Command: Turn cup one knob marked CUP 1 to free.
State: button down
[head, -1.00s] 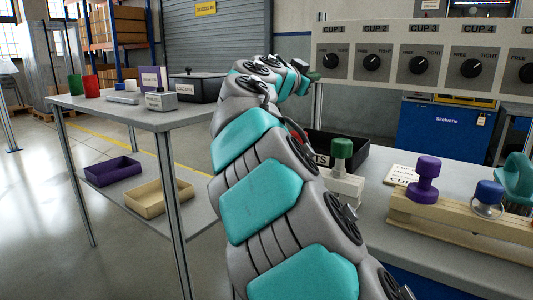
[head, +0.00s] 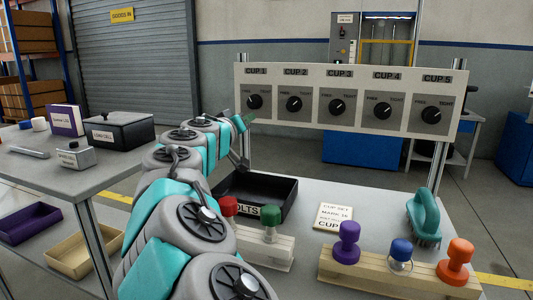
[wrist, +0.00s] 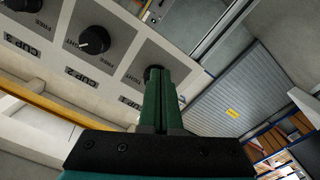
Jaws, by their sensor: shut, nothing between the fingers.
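The CUP 1 knob (head: 254,101) is a black dial at the left end of the upright panel (head: 237,85), with a FREE mark to its left. Its pointer is too small to read surely. My gripper (head: 250,121) is just below the knob in the head view, with its green fingers shut and empty. In the wrist view, the green fingertips (wrist: 160,73) overlap the CUP 1 knob (wrist: 149,72) and hide much of it. I cannot tell whether they touch it.
The CUP 2 knob (head: 294,103) is close on the right, with more knobs beyond. A black open bin (head: 285,208) stands below the panel. Red (head: 228,206) and green (head: 270,217) knobbed pieces stand in front. A side table (head: 30,160) is at left.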

jog(key=x, duration=0.3)
jog(key=shift+w+d, duration=0.2)
jog(key=shift+w, duration=0.4)
jog(key=shift+a+r, duration=0.1)
jog(key=shift+r, duration=0.2)
dwell(0.3)
jog(key=shift+s+r+b, duration=0.1)
jog(key=shift+r+b, duration=0.1)
jog(key=shift+b, duration=1.5)
jog(key=shift+f, duration=0.1)
jog(key=shift+d+f+b, duration=0.35)
jog(key=shift+b, duration=0.3)
jog(key=shift+s, duration=0.1)
jog(key=b+v, duration=0.2)
jog(key=v, duration=0.4)
jog(key=shift+b, duration=0.35)
